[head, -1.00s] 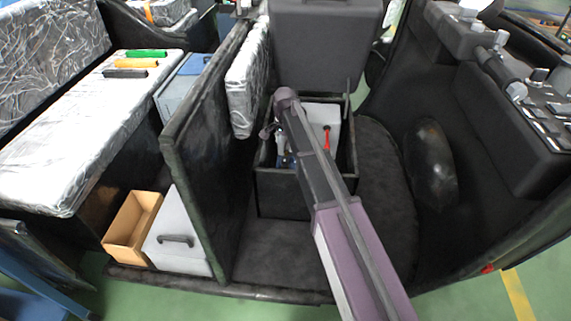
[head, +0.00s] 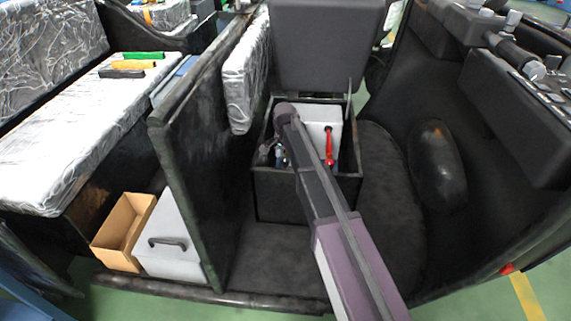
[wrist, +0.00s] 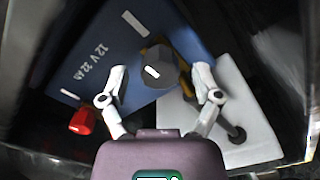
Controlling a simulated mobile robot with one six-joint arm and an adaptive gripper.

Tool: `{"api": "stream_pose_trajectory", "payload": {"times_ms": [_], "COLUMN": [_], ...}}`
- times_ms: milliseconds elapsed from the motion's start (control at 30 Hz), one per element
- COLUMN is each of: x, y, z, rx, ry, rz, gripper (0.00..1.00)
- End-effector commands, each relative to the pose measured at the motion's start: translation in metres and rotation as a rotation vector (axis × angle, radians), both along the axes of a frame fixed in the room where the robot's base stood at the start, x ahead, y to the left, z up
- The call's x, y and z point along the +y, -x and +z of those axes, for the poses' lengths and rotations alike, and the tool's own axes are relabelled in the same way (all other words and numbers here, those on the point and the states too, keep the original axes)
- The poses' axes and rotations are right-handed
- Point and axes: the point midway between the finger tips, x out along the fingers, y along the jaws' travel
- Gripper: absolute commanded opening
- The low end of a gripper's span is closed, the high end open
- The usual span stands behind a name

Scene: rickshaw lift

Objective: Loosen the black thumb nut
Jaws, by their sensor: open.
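My gripper (wrist: 160,76) is open, with one pale finger on each side of the nut. Gaps show between the fingers and the nut, and nothing is held. A brass-coloured piece shows beside the nut, partly covered by the right finger. In the head view, my arm reaches into the open black box (head: 278,190) and hides the nut.
A red cap (wrist: 80,122) lies left of the gripper in the wrist view. A white block (wrist: 245,110) with a dark rod is at right. In the head view, a red-handled part (head: 329,147) stands in the box, and a black partition (head: 195,170) rises at left.

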Motion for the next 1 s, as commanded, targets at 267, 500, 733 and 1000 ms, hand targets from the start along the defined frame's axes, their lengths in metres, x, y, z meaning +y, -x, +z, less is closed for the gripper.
{"api": "stream_pose_trajectory", "payload": {"times_ms": [267, 500, 733, 1000], "x": [-0.0001, -0.0002, -0.0003, -0.0004], "y": [-0.0001, -0.0001, 0.0, 0.0], "z": [-0.0082, -0.0079, -0.0079, -0.008], "rx": [0.0, 0.0, 0.0, 0.0], "ry": [0.0, 0.0, 0.0, 0.0], "rz": [0.0, 0.0, 0.0, 0.001], "gripper": [0.82, 0.82, 0.31, 0.0]}}
